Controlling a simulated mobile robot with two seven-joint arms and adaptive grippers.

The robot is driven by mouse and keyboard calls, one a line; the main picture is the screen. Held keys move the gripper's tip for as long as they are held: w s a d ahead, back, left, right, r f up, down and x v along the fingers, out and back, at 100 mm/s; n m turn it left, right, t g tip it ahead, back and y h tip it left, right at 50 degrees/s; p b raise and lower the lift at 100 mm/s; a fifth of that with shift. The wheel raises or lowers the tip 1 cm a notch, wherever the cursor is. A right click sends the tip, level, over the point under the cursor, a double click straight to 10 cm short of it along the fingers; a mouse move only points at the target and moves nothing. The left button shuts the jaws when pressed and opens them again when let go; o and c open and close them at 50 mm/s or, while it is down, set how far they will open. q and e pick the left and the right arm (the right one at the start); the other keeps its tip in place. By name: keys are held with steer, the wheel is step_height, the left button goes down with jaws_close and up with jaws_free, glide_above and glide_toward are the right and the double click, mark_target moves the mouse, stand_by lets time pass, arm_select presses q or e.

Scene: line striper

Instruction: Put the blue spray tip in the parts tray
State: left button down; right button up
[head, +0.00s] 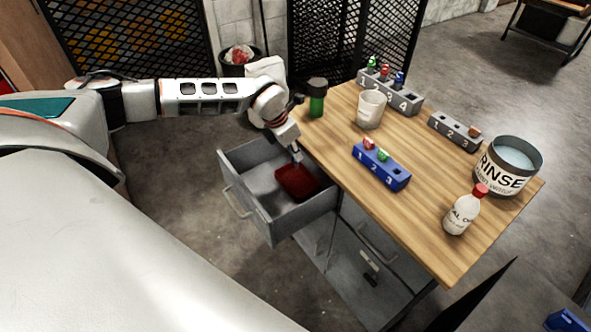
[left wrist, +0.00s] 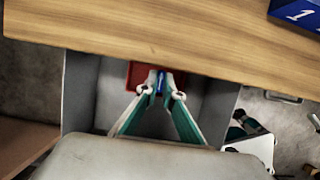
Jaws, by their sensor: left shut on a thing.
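My left gripper (head: 297,155) reaches down into the open drawer, above the red parts tray (head: 298,183). In the left wrist view its fingers (left wrist: 159,90) are closed on a small blue piece, the blue spray tip (left wrist: 160,80), with the red tray (left wrist: 140,75) behind and below it. The tip is mostly hidden by the fingers. I cannot tell whether it touches the tray. The tray lies on the drawer floor near the table side. My right gripper does not show.
The grey drawer (head: 245,203) stands open under the wooden table (head: 420,215). On top are a blue holder (head: 382,168) with red and green tips, grey racks (head: 405,100), a white cup (head: 370,109), a rinse pot (head: 507,165) and a red-capped bottle (head: 462,211).

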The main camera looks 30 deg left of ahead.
arm_select(q)
steer(key=shift+f, duration=3.8)
steer(key=shift+f, duration=0.15)
steer(key=c, duration=2.2)
jaws_free()
steer(key=shift+a+r, duration=0.1)
steer(key=shift+r, duration=0.45)
steer(key=v, duration=1.1)
steer(key=shift+s+r, duration=0.1)
steer(key=shift+s, duration=0.05)
